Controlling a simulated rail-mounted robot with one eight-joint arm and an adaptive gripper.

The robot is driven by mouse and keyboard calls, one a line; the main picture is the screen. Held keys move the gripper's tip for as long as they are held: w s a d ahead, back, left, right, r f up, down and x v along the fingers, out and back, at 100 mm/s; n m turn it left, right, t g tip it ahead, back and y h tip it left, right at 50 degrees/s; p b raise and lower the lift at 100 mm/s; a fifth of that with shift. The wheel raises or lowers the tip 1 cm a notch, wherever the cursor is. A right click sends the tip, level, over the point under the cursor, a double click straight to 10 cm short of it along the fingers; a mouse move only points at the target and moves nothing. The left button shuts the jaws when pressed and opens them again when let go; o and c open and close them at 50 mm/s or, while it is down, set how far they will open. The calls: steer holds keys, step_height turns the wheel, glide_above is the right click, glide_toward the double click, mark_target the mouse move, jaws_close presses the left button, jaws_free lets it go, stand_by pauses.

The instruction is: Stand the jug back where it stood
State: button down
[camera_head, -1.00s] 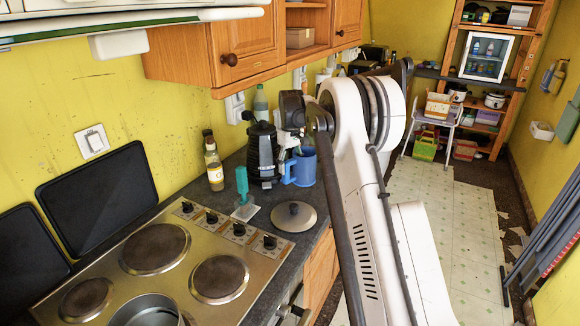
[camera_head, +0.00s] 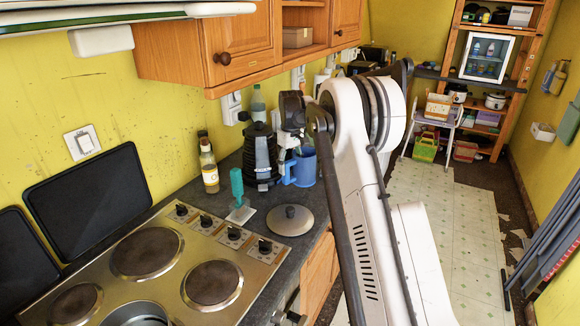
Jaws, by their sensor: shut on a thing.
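The blue jug (camera_head: 304,168) is at the back of the dark counter, just right of a black kettle-like appliance (camera_head: 261,155). It looks upright, with its handle to the left. My gripper (camera_head: 287,154) is at the jug's upper left side, partly hidden by my arm and small in the picture. It is shut on the jug. I cannot tell whether the jug's base touches the counter.
A bottle of oil (camera_head: 209,167) and a teal-handled tool (camera_head: 238,192) stand left of the appliance. A pan lid (camera_head: 290,220) lies in front. The hob (camera_head: 160,262) holds a pot (camera_head: 137,315). Wooden cupboards (camera_head: 232,50) hang above.

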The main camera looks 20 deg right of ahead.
mark_target(290, 179)
steer(key=shift+f+b, duration=1.4)
steer(key=shift+f, duration=1)
steer(key=shift+f+b, duration=0.65)
steer(key=shift+b, duration=0.1)
stand_by(0.4)
steer(key=c, duration=0.8)
jaws_free()
steer(key=shift+o, duration=0.2)
steer(key=shift+r, duration=0.2)
steer(key=shift+r+p, duration=1.55)
steer(key=shift+r, duration=2.3)
steer(key=shift+d, duration=0.1)
step_height(290, 179, up, 12)
